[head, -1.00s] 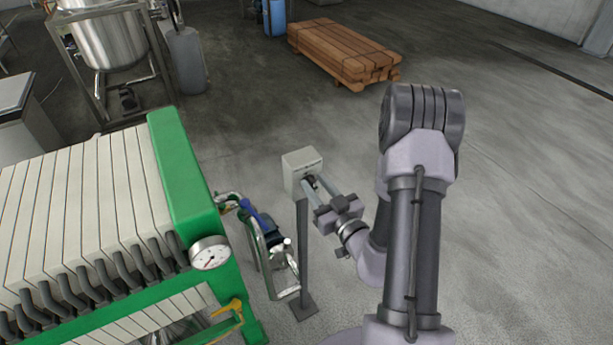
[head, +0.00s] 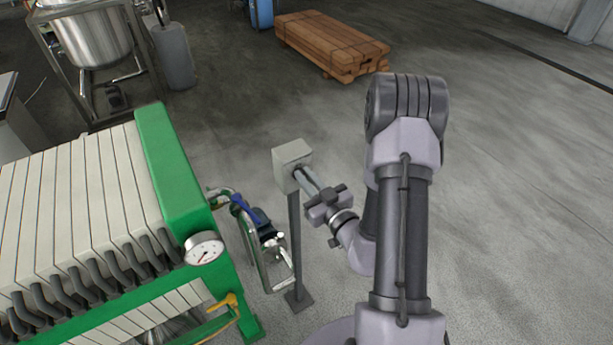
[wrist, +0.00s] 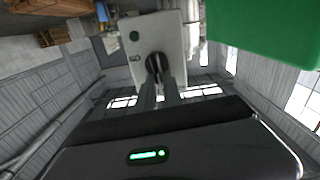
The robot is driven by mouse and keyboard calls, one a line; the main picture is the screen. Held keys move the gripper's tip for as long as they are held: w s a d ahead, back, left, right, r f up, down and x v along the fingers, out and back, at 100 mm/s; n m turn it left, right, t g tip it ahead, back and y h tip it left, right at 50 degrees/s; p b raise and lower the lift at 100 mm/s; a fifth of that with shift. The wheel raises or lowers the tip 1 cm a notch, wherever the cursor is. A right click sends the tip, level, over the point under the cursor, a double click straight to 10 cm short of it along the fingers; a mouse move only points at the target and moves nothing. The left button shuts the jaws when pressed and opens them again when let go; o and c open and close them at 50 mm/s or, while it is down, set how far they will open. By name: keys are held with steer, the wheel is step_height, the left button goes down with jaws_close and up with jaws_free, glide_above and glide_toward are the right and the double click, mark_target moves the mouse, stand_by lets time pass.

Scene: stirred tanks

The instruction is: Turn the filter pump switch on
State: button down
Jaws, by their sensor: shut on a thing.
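The filter pump switch is a pale grey box (head: 288,161) on a thin grey post (head: 295,240), right of the green filter press. My gripper (head: 302,173) reaches it from the lower right, with its fingertips at the box's front face. In the wrist view the box face (wrist: 171,28) shows a black rotary knob (wrist: 154,62), a dark green round lamp or button (wrist: 134,36) and a small label. My gripper is shut on the knob, one finger on each side. The fingers partly hide the knob, so its exact setting is hard to read.
The filter press (head: 165,165) with a dial gauge (head: 204,248) stands close on the left. A small pump with pipes (head: 268,235) sits between press and post. Stacked timber (head: 330,42) lies at the back. Floor to the right is clear.

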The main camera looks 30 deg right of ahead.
steer(key=n, duration=0.4)
steer(key=a+f+n+p, duration=0.1)
steer(key=n, duration=0.8)
steer(key=shift+a+f, duration=0.15)
steer(key=shift+a, duration=0.2)
steer(key=shift+f+n+b, duration=0.15)
steer(key=shift+n, duration=0.9)
steer(key=shift+f+n+b, duration=0.15)
steer(key=shift+n, duration=0.9)
steer(key=c, duration=1.5)
jaws_free()
